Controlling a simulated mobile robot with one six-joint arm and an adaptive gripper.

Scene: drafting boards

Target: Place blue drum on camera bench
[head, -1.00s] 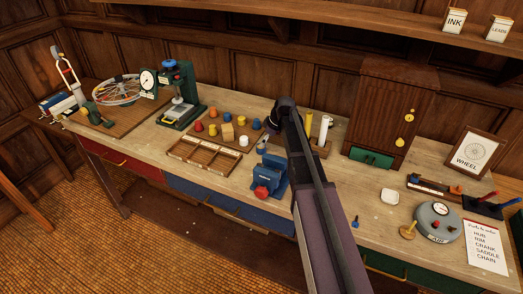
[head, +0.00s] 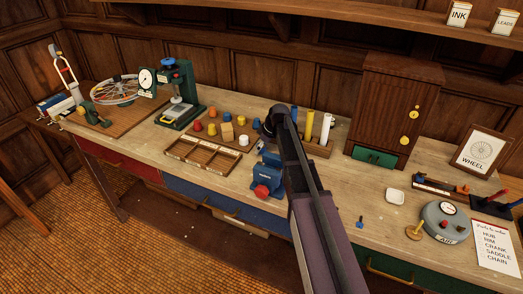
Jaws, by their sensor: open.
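A small blue cylinder (head: 256,124), which looks like the blue drum, stands at the right end of a group of small coloured pieces near the middle of the workbench. My gripper (head: 268,128) is a dark shape at the far end of my arm, just right of the blue cylinder. It is open; its fingertips are small and mostly hidden by my arm, and I cannot tell whether they touch anything. I cannot tell for sure which surface is the camera bench.
A blue vise (head: 268,176) stands close in front of my gripper. A wooden sorting tray (head: 204,157) lies left, with a green press (head: 180,95) behind it. A wooden rack (head: 318,149) with upright cylinders and a wooden cabinet (head: 392,110) stand right. A white dish (head: 395,196) has clear bench around it.

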